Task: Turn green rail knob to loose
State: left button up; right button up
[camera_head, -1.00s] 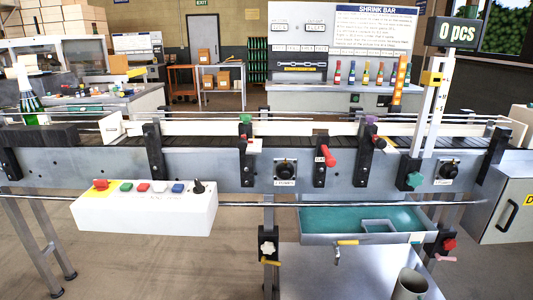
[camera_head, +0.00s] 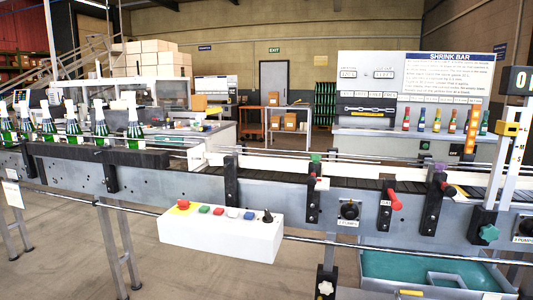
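A small green knob (camera_head: 316,158) sits on top of a black rail bracket (camera_head: 314,200) on the conveyor, right of the picture's middle. A purple knob (camera_head: 440,167) tops a similar bracket further right. A teal star-shaped knob (camera_head: 489,233) is on the conveyor's front at the lower right. I cannot tell from here whether the green knob is tight or loose. Neither of my grippers is in view.
A white control box (camera_head: 220,234) with coloured buttons juts from the conveyor front. Several green bottles (camera_head: 72,130) stand on the belt at the left. A teal tray (camera_head: 400,268) lies below right.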

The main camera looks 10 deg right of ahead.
aim_at(315, 158)
jog(key=u, duration=0.3)
jog(key=i, duration=1.5)
jog(key=z, duration=0.8)
